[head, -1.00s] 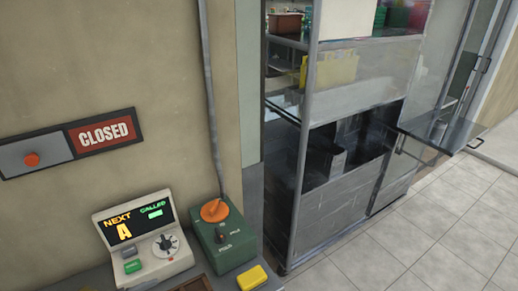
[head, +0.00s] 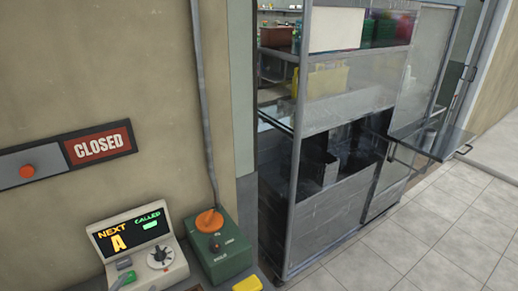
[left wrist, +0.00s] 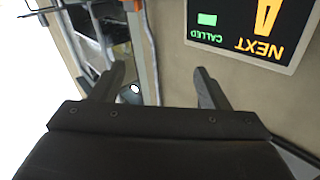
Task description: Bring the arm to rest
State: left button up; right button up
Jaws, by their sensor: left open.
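My left gripper (left wrist: 158,80) shows in the left wrist view with its two dark fingers apart and nothing between them. The display with NEXT and CALLED (left wrist: 250,30) appears upside down beyond the fingers, at the upper right. I make out no gripper in the head view, and my right gripper is in neither view. In the head view, the same display belongs to a pale console (head: 140,255) with a dial and buttons at the lower left.
A green box (head: 220,255) with an orange knob stands right of the console, near a yellow block (head: 247,284). A CLOSED sign (head: 98,144) with an orange button is on the wall. A glass-sided metal cabinet (head: 340,130) stands right, with open tiled floor (head: 420,240) beside it.

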pick_arm(q)
jog(key=s+a+n+g+y, duration=0.4)
jog(key=s+n+g+y, duration=0.2)
jog(key=s+y, duration=0.3)
jog(key=s+d+g+h, duration=0.1)
jog(key=s+d+g, duration=0.25)
jog(key=s, duration=0.45)
jog(key=s+d+g+h, duration=0.1)
jog(key=s+d+g, duration=0.25)
jog(key=s, duration=0.35)
notch_tip(320, 180, down, 30)
jog(key=s+a+g+h+b, duration=0.1)
jog(key=a+g+b, duration=0.1)
jog(key=b, duration=0.2)
jog(key=s+d+f+g+b, duration=0.1)
jog(key=s+f+b, duration=0.2)
jog(key=s+f, duration=1.1)
notch_tip(320, 180, down, 4)
jog(key=shift+s+d+r, duration=0.1)
jog(key=shift+s+d, duration=0.15)
jog(key=shift+s, duration=0.15)
